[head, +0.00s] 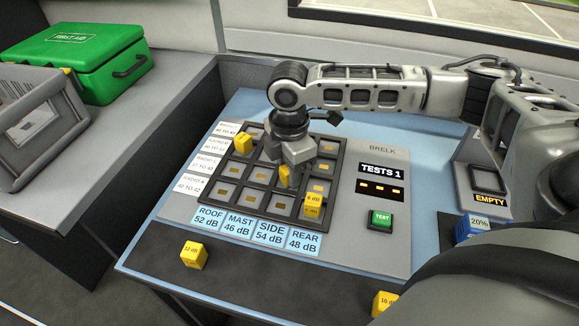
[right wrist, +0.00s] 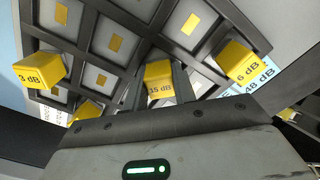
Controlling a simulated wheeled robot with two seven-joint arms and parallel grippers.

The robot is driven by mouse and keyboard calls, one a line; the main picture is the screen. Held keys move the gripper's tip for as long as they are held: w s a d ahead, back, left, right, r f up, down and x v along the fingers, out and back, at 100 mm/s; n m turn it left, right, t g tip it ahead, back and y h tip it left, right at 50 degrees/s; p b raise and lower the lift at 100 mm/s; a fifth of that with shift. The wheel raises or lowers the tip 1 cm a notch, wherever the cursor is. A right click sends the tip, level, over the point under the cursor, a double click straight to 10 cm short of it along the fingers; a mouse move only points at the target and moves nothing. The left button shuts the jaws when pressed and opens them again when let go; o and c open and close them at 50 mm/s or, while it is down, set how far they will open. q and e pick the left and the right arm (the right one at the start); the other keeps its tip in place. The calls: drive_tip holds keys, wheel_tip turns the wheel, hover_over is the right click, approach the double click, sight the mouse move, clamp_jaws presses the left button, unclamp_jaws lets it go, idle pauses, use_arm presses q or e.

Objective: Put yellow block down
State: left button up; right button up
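My right gripper (head: 289,167) is over the dark grid (head: 262,208) on the blue-topped console. In the right wrist view, a yellow block marked 15 dB (right wrist: 158,84) sits between its two dark fingers, which look closed on its sides. The same yellow block (head: 284,177) shows partly under the gripper in the head view. It is at the grid; whether it touches a cell floor I cannot tell. A 3 dB yellow block (right wrist: 40,68) and a 6 dB yellow block (right wrist: 241,64) stand on other cells. My left gripper is not in view.
Loose yellow blocks stand at the front edge (head: 193,255) and front right (head: 384,303). A green TEST button (head: 381,219) and display (head: 380,188) are right of the grid. A blue block (head: 470,227) is farther right. A green first aid box (head: 85,58) and grey crate (head: 38,122) stand left.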

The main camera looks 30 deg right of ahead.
drive_tip(key=o, duration=0.3)
wheel_tip(320, 180, up, 12)
drive_tip(key=shift+r+p, duration=0.2)
drive_tip(key=shift+p, duration=0.25)
idle(0.5)
